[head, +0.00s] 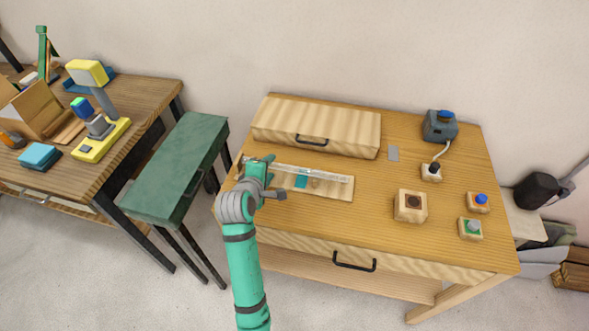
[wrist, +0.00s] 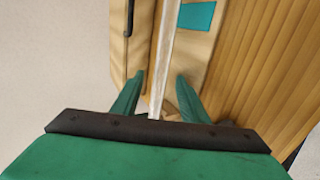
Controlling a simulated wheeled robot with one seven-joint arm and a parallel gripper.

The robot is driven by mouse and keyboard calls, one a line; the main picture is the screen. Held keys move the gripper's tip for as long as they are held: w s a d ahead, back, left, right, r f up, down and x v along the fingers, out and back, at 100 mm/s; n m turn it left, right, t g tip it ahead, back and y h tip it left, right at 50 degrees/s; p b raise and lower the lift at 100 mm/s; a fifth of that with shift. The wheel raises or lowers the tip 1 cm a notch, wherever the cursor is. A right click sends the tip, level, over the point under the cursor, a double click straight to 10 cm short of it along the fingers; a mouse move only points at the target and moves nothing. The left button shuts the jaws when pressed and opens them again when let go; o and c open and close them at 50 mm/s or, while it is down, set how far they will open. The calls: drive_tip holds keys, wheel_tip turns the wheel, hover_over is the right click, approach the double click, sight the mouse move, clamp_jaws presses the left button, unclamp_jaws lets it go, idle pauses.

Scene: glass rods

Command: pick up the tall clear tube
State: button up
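A tall clear tube (head: 318,176) lies on its side along a light wooden board (head: 342,189) with a teal patch, on the wooden desk. In the wrist view, the tube (wrist: 164,45) runs lengthwise between the two green fingers of my gripper (wrist: 160,76). The fingers are open, with a gap on both sides of the tube. I cannot tell the exact height between fingers and tube.
A low wooden box with a black handle (head: 312,140) stands behind the board. Several button boxes, one a wooden block (head: 410,205), sit on the desk's right side. A green bench (head: 180,165) stands left of the desk. The desk front (head: 330,228) is clear.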

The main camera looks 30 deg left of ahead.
drive_tip(key=shift+c, duration=0.2)
clamp_jaws()
drive_tip(key=shift+r, duration=0.1)
